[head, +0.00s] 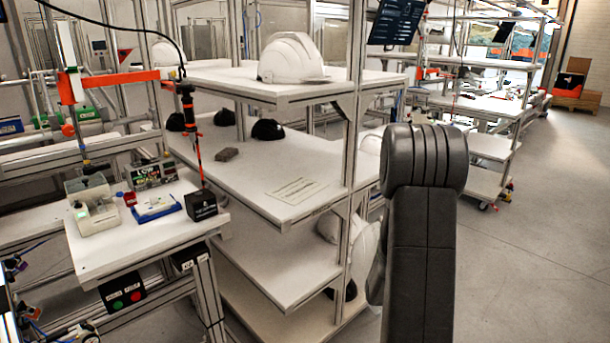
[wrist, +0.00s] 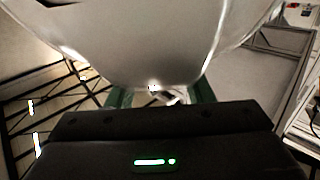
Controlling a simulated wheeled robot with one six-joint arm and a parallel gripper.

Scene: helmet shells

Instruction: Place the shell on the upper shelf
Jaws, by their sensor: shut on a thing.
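In the wrist view a white shell (wrist: 150,45) fills the upper middle, its rim just above my gripper (wrist: 160,95). The green fingers are shut on the shell's edge. In the head view my gripper is hidden behind my dark arm. White shell surfaces (head: 364,248) show just left of my arm, low beside the rack; I cannot tell which of them is the held one. The upper shelf (head: 225,82) is a white board on the metal rack. Another white shell (head: 291,58) stands on it toward the back right.
The middle shelf (head: 250,180) holds several black caps, a small grey block (head: 226,154) and a paper sheet (head: 297,190). A rack post (head: 350,130) stands at the upper shelf's front corner. A workbench (head: 130,245) is at the left. The floor (head: 520,270) at right is clear.

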